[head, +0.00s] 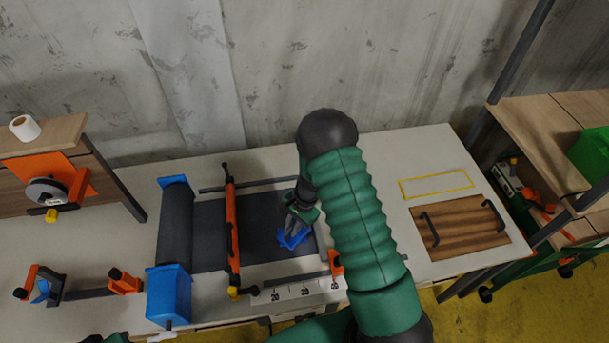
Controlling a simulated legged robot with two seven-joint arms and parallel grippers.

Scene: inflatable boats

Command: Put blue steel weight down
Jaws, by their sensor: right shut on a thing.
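The blue steel weight (293,238) is at the lower end of my right gripper (297,222), over the dark sheet (262,235) on the workbench. My right gripper is shut on it, and the green sleeved arm comes up from the lower right. Whether the weight touches the sheet I cannot tell. Part of the weight is hidden by the gripper. My left gripper is not in view.
A dark roll (176,225) with blue end blocks lies left of the sheet. An orange bar (232,230) crosses the sheet. A ruler (290,291) runs along the front. A wooden board with handles (460,228) and a yellow-outlined rectangle (436,184) are at right.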

